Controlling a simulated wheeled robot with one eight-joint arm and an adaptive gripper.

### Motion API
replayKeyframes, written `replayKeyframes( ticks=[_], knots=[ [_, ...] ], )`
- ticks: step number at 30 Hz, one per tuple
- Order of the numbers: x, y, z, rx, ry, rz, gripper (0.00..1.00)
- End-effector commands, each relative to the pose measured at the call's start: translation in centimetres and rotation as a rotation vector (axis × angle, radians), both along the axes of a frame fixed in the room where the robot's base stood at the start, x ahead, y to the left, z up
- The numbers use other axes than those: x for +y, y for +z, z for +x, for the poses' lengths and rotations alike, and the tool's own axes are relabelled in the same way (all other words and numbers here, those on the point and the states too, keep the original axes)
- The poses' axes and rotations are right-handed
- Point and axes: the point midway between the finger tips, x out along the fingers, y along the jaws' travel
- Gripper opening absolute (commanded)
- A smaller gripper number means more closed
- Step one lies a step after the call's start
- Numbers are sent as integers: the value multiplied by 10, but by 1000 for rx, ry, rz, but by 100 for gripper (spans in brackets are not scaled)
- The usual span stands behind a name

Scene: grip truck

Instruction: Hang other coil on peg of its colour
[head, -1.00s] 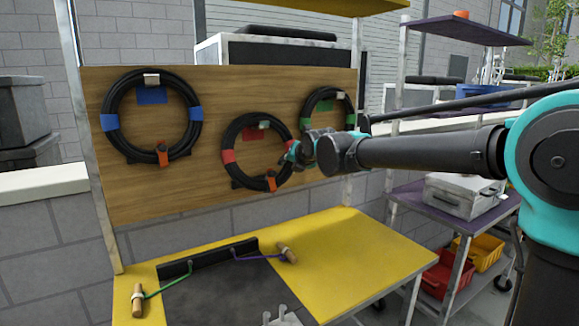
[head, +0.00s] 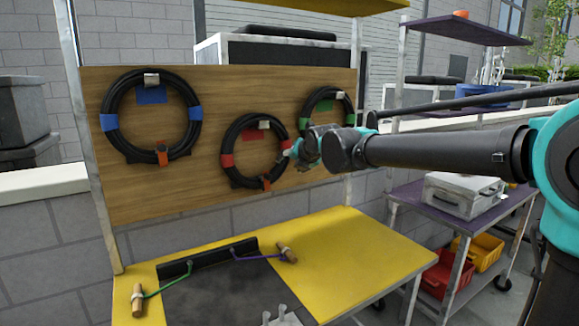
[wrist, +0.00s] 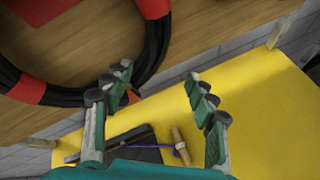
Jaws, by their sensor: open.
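The red-taped black coil (head: 229,160) hangs against the wooden board, on the peg (head: 264,124) at the red patch. The blue-taped coil (head: 111,122) hangs on the peg at the blue patch, to the left. A green-taped coil (head: 303,124) hangs at the green patch on the right, partly hidden by my arm. My gripper (head: 288,154) is at the right side of the red-taped coil. In the wrist view my gripper (wrist: 157,95) is open with nothing between its fingers, and the coil's red tape (wrist: 155,43) is above it.
Below the board is a yellow table (head: 345,250) with a dark mat and two wooden-handled tools, one with a green cord (head: 165,285), one purple (head: 258,259). A purple cart (head: 440,200) with a grey case and bins stands at right. Space above the table's right side is clear.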

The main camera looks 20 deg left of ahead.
Motion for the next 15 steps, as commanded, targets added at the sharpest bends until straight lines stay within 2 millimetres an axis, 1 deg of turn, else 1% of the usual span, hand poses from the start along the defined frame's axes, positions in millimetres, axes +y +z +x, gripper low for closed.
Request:
replayKeyframes(
  ticks=[3,9,15],
  knots=[
    [-14,12,-16,0,0,0,57],
    [-34,30,-41,-1,0,1,57],
    [-48,43,-57,0,0,2,57]
  ],
)
